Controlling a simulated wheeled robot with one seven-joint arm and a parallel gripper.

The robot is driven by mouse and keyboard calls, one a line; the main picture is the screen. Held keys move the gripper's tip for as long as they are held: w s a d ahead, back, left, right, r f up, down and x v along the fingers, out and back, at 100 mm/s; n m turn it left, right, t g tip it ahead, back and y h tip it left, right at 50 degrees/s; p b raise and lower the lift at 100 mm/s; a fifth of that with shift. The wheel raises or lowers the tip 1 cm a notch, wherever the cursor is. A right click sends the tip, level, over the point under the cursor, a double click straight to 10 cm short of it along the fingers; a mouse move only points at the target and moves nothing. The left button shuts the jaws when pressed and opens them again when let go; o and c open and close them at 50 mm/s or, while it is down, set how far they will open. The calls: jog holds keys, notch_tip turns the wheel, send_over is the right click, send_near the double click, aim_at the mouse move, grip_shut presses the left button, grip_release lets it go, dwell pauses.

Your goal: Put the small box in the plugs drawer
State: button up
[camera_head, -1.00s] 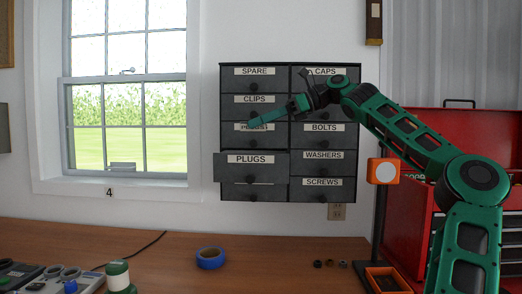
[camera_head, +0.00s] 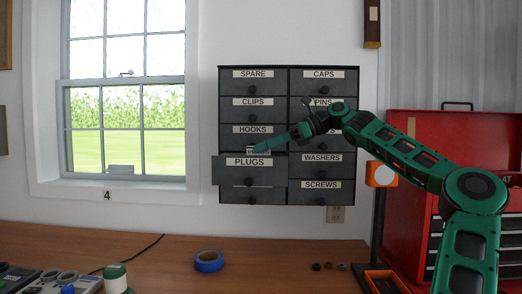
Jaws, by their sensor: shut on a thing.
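The plugs drawer (camera_head: 248,172) is pulled out from the wall cabinet. Its front stands out past the cabinet's left edge, and its inside is hidden behind that front. My gripper (camera_head: 255,147) reaches in from the right, just above the open drawer and below the hooks drawer. It is shut on a small box (camera_head: 251,149), which shows only as a tiny pale patch at the fingertips. I cannot tell whether the box is above the drawer's rim or partly inside it.
The closed hooks drawer (camera_head: 252,138) is just above, and the washers drawer (camera_head: 321,167) is to the right. A red tool chest (camera_head: 440,135) stands at the right. Blue tape (camera_head: 209,261) lies on the workbench (camera_head: 165,260).

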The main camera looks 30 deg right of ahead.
jog(key=shift+f, duration=0.6)
jog(key=o, duration=1.1)
jog(key=shift+r, duration=0.15)
jog(key=shift+r, duration=0.25)
jog(key=v, duration=1.2)
jog(key=shift+r, duration=0.2)
jog(key=shift+s, duration=0.15)
